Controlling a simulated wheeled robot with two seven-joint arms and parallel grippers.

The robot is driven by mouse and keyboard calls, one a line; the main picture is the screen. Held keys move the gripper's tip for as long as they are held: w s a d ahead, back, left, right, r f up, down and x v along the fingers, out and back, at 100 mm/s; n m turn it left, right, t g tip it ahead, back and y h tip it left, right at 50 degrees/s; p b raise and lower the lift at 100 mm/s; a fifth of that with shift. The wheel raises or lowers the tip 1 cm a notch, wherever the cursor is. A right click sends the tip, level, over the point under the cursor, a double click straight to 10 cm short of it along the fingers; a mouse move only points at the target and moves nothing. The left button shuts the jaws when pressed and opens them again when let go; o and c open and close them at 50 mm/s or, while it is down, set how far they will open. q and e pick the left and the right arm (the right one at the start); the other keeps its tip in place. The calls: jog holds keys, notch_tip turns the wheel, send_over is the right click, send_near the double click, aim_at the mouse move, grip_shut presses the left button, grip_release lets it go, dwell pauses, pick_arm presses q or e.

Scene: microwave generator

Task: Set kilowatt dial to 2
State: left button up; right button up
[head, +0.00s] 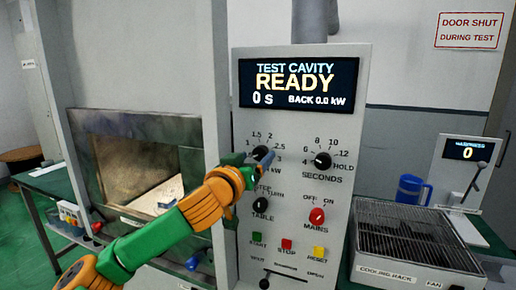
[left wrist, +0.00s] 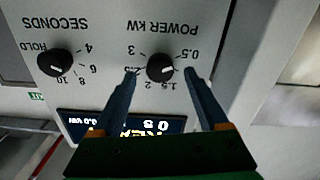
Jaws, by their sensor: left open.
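The kilowatt dial is a black round knob (head: 261,153) on the grey control panel, partly covered by my left gripper (head: 254,159) in the head view. In the left wrist view the panel appears upside down, and the knob (left wrist: 158,65) lies between the two spread fingers. My left gripper (left wrist: 160,75) is open, with one fingertip on each side of the knob; contact cannot be told. The knob's white mark seems to point near the 1, which a finger partly hides. The 1.5, 2 and 3 labels show around it. My right gripper is not in view.
The seconds knob (head: 322,160) is beside the dial. Below are the table knob (head: 260,205), the red mains knob (head: 317,216) and coloured buttons (head: 287,245). The display (head: 298,84) reads READY, 0 s. A cooling rack (head: 415,240) stands right.

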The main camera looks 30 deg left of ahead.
aim_at(259, 153)
pick_arm(q)
jog(key=x, duration=0.2)
jog(key=shift+w+a+p, duration=0.2)
jog(key=shift+w+p, duration=0.1)
jog(key=shift+p, duration=0.05)
jog(key=shift+w, duration=0.15)
jog(key=shift+d, duration=0.2)
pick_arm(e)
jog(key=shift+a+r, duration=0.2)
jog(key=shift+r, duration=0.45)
pick_arm(q)
grip_shut()
